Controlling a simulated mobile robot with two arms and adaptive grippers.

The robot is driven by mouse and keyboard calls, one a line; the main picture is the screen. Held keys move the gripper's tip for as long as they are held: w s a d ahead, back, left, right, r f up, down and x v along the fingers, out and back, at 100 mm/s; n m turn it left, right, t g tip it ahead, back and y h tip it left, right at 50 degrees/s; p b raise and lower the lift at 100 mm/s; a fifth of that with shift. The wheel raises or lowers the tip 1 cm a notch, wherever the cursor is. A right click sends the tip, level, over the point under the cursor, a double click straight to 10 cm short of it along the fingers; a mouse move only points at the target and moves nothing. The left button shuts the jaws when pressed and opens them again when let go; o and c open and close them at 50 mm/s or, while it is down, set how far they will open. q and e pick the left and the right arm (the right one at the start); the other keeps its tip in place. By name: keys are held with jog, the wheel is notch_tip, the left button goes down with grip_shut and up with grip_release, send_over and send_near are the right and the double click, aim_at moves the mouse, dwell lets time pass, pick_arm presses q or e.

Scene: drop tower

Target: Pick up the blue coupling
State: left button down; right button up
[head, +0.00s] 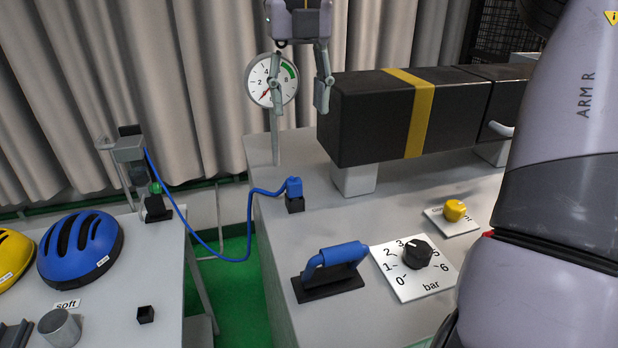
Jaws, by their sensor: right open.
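The blue coupling (294,187) is a small blue block in the head view. It sits upright on a small black holder (295,204) near the left edge of the grey bench (268,228). A blue hose (232,259) joins it and sags across the gap to a grey device (130,149) on the left table. My right gripper (299,98) hangs at the top middle, fingers pointing down and apart, with nothing between them. In the picture it is above the coupling and apart from it. My left gripper is not in view.
A round gauge (262,80) on a post shows partly behind the gripper. A long black box (365,118) with a yellow band stands to the right. A blue-handled lever (335,262), a bar dial (418,254) and a yellow knob (455,210) are nearer. Helmets (80,248) lie left.

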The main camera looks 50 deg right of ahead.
send_near(294, 180)
jog(key=shift+s+a, duration=0.3)
jog(key=shift+s, duration=0.1)
jog(key=f, duration=0.1)
jog(key=f+p, duration=0.1)
jog(key=f, duration=0.1)
jog(key=shift+w+d+f, duration=0.15)
jog(key=shift+d+f, duration=0.05)
jog(key=shift+d, duration=0.2)
jog(key=shift+d+f, duration=0.1)
jog(key=shift+f, duration=0.85)
jog(key=shift+a+f+p, duration=0.2)
jog(key=shift+f+p, duration=0.15)
jog(key=f, duration=0.2)
jog(key=f+p, duration=0.1)
jog(key=shift+w+f, duration=0.3)
jog(key=shift+f, duration=0.45)
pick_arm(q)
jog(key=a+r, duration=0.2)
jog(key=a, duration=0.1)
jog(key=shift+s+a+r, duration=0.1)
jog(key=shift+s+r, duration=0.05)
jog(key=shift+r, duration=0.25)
